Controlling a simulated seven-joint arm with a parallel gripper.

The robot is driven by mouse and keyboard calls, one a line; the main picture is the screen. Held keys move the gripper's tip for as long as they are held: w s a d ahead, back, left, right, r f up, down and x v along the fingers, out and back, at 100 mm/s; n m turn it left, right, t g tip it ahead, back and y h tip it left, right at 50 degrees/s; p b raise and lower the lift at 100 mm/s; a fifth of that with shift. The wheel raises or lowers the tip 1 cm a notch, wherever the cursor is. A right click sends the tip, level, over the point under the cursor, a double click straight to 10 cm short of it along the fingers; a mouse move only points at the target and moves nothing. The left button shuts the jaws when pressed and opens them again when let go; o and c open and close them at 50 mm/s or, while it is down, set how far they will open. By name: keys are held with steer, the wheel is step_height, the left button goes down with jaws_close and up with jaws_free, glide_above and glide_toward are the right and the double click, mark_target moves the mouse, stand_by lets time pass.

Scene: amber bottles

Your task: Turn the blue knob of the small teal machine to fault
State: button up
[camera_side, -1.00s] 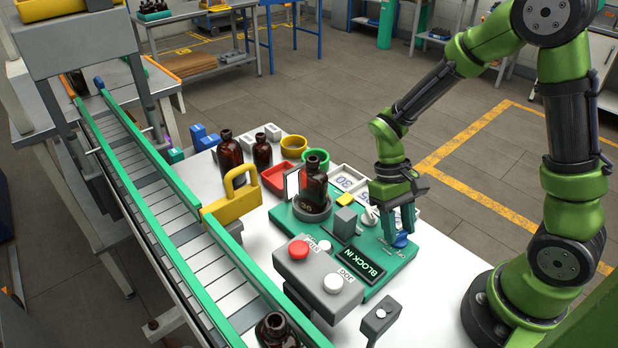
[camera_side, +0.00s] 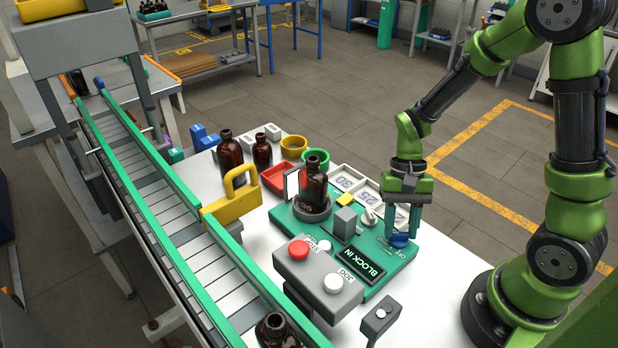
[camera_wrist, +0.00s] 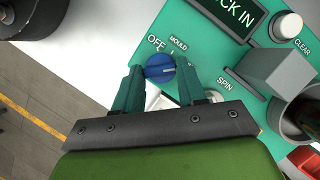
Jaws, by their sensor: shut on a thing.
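The small teal machine (camera_side: 373,293) stands on the white table, with a display reading "BLOCK IN" (camera_side: 362,264). Its blue knob (camera_side: 399,241) is at the right corner, beside an "OFF" label. In the wrist view the blue knob (camera_wrist: 160,66) has a pale pointer line, with the words "OFF" and "MOULD" near it. My gripper (camera_side: 404,232) points down over the knob, its teal fingers on either side of it and closed on it. In the wrist view my gripper (camera_wrist: 160,74) hides part of the knob's surroundings. No "fault" label is readable.
An amber bottle (camera_side: 313,188) stands on the machine's round holder. A grey box with a red button (camera_side: 299,250) and a white button is in front. A yellow padlock-shaped part (camera_side: 238,190) and a conveyor (camera_side: 165,210) are to the left. Numbered white trays (camera_side: 367,192) lie behind.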

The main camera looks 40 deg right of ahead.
stand_by(0.3)
steer(key=o, duration=1.1)
steer(key=shift+c, duration=0.2)
steer(key=v, duration=1.7)
step_height(320, 180, up, 5)
steer(key=n+t+h, duration=0.1)
steer(key=n+t, duration=0.4)
steer(key=t, duration=0.5)
glide_above(397, 247)
